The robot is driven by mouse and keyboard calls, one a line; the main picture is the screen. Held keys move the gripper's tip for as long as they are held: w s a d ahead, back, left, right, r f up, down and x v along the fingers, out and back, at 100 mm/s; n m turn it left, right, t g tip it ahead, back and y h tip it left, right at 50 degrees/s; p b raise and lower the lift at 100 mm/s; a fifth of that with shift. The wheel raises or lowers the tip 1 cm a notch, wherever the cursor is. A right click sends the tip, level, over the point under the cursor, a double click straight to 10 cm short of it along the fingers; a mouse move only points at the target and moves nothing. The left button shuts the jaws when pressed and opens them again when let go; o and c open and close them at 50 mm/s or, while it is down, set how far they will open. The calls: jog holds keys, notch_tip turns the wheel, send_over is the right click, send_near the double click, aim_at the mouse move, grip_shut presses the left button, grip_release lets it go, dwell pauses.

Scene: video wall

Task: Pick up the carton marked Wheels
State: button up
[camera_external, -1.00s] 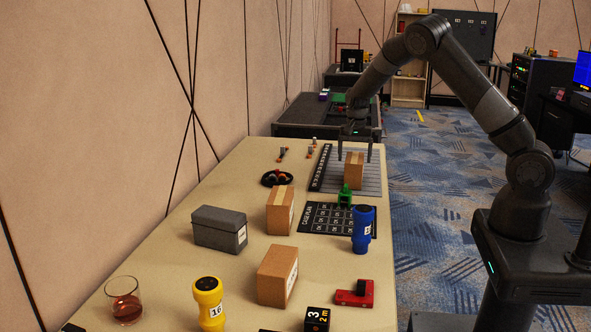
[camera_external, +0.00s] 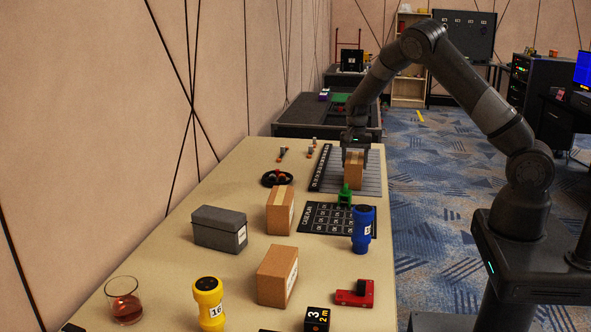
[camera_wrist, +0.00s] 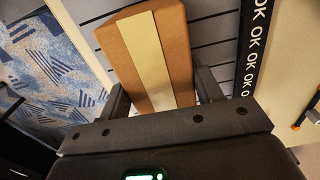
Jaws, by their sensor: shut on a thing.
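A brown carton (camera_external: 353,171) with a pale tape strip stands on the grey striped mat at the far end of the table. My gripper (camera_external: 355,157) is over it, fingers down, one on each side, shut on this carton. In the wrist view the carton (camera_wrist: 148,55) sits between the two fingers (camera_wrist: 160,95). No label on it can be read. Two more brown cartons stand on the table, one in the middle (camera_external: 280,210) and one nearer (camera_external: 277,276). Both have white labels on their right faces, too small to read.
A green item (camera_external: 345,196) and a blue cylinder (camera_external: 362,230) stand close in front of the gripped carton. A grey box (camera_external: 220,229), a yellow cylinder (camera_external: 209,303), a glass (camera_external: 124,300) and a red block (camera_external: 355,293) stand nearer.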

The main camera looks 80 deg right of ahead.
jog(key=c, duration=0.4)
jog(key=shift+o, duration=0.2)
jog(key=shift+r, duration=0.15)
